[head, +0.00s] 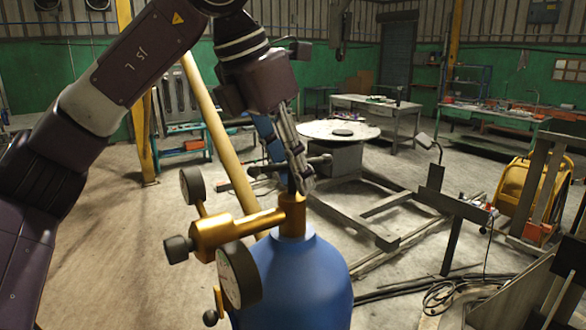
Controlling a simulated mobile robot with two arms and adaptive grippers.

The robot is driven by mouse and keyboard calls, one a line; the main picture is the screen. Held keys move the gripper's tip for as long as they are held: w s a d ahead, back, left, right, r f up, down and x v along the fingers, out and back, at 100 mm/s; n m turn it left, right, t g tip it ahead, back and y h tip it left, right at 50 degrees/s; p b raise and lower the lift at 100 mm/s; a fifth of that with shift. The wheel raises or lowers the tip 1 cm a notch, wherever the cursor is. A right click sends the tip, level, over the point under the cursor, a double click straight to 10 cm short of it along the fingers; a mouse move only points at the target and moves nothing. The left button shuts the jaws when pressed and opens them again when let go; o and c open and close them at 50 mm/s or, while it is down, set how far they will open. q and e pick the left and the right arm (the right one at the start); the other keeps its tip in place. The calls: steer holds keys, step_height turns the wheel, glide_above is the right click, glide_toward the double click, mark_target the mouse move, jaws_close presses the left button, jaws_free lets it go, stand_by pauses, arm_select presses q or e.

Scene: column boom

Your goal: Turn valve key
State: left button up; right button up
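A blue gas cylinder (305,278) stands upright in the lower middle of the head view. A brass valve (293,215) sits on its neck, with a brass regulator (225,235) and round gauges at its left. A dark valve key (320,159) with a crosswise handle shows just above the valve; its stem is mostly hidden behind my gripper. My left gripper (300,180) reaches down from above, its grey fingers at the key and just over the valve top. The fingers overlap, so I cannot tell whether they are closed on the key. My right gripper is out of view.
A round-topped table (338,131) stands behind the cylinder, with metal floor frames (385,208) to its right. Workbenches (385,106) line the back. A yellow machine (527,190) and cables (450,293) are at the right. Floor at the left is mostly clear.

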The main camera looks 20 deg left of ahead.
arm_select(q)
steer(key=shift+f, duration=0.1)
jaws_close()
stand_by(0.3)
steer(key=shift+n+t+y+b, duration=0.3)
steer(key=shift+n+y+b, duration=0.15)
steer(key=shift+n, duration=0.55)
jaws_free()
steer(key=v, duration=1.2)
steer(key=shift+a, duration=0.1)
